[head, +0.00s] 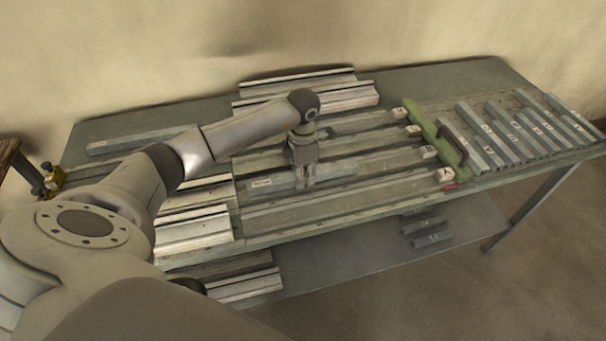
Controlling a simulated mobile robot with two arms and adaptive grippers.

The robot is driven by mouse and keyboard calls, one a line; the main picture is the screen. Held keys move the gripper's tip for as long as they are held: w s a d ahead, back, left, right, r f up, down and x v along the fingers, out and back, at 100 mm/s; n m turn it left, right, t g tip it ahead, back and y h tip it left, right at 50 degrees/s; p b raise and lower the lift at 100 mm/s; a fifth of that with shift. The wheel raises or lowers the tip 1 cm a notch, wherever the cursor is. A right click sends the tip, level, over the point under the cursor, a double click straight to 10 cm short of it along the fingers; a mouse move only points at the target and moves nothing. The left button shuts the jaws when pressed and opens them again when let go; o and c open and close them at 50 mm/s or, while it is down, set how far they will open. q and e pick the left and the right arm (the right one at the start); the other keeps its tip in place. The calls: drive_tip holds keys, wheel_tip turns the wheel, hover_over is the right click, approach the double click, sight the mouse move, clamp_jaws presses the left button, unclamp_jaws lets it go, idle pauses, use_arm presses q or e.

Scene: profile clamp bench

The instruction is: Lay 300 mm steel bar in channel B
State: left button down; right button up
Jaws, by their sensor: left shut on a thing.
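My left gripper (303,184) reaches down over the middle of the clamp bench and is shut on a grey steel bar (335,171). The bar has a pale label near its left end and lies along the channels. It is at or just above the second channel from the front (385,163); I cannot tell whether it touches the channel floor. Pale lettered blocks stand at the right ends of the channels, such as the front one (443,174); their letters are too small to read surely. The fingers hide the bar's middle. My right gripper is not in view.
A green bar with a dark handle (438,140) crosses the channels' right ends. Several labelled bars (515,128) lie in a rack at the right. Silvery profiles are stacked behind (300,82) and at the left front (195,230). A lower shelf (350,265) holds more pieces.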

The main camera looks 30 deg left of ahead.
use_arm(q)
drive_tip(key=shift+s+d+f, duration=0.1)
drive_tip(key=shift+s+f, duration=0.2)
drive_tip(key=shift+f, duration=0.2)
drive_tip(key=c, duration=1.2)
unclamp_jaws()
drive_tip(key=shift+s+f, duration=0.1)
drive_tip(key=shift+o, duration=0.2)
drive_tip(key=shift+f, duration=0.1)
drive_tip(key=shift+w+r+p, duration=0.2)
drive_tip(key=shift+r+p, duration=0.25)
drive_tip(key=shift+r, duration=0.05)
wheel_tip(320, 180, up, 13)
drive_tip(key=b, duration=0.2)
drive_tip(key=shift+w+f+b, duration=0.15)
drive_tip(key=shift+b, duration=0.25)
